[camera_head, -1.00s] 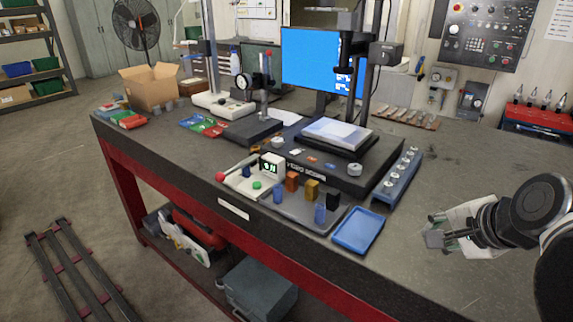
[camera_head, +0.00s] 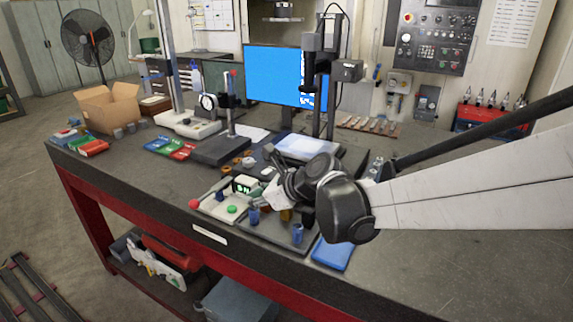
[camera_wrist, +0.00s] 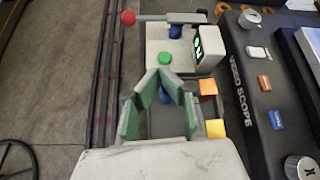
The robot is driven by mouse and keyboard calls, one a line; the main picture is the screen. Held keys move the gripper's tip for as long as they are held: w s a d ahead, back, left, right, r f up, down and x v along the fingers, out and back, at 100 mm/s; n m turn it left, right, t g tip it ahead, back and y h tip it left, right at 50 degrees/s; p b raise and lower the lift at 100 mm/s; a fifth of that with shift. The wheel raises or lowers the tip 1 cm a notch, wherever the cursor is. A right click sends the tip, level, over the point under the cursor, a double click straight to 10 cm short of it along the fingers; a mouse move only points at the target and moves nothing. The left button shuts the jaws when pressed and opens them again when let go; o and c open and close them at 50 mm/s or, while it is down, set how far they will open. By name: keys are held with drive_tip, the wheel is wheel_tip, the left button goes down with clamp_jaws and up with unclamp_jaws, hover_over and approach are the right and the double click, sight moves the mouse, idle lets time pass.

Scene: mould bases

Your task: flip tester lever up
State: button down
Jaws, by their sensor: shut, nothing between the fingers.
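The tester (camera_head: 226,203) is a small white box with a green button (camera_head: 232,209) and a lit display (camera_head: 245,184), near the bench's front edge. Its grey lever (camera_wrist: 170,17) ends in a red knob (camera_wrist: 128,17); the knob also shows in the head view (camera_head: 194,204). The lever slants low toward the front left, with the knob out past the box's side. My gripper (camera_wrist: 164,74) is shut and empty, its green-padded fingers meeting just short of the green button in the wrist view.
A dark tray (camera_head: 268,238) with blue, orange and yellow blocks lies right of the tester, partly under my arm. A blue tray (camera_head: 332,253) is further right. The video scope base (camera_wrist: 255,90) stands behind the blocks. A dial gauge stand (camera_head: 222,148) is at the back.

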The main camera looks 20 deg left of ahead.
sight(212, 192)
drive_tip(key=shift+m+g+y, duration=0.4)
drive_tip(key=shift+m, duration=0.5)
drive_tip(key=a, duration=0.4)
drive_tip(key=s+a+f, duration=0.1)
drive_tip(key=a, duration=0.1)
drive_tip(key=shift+f, duration=0.1)
drive_tip(key=x, duration=1)
drive_tip(key=shift+r, duration=0.25)
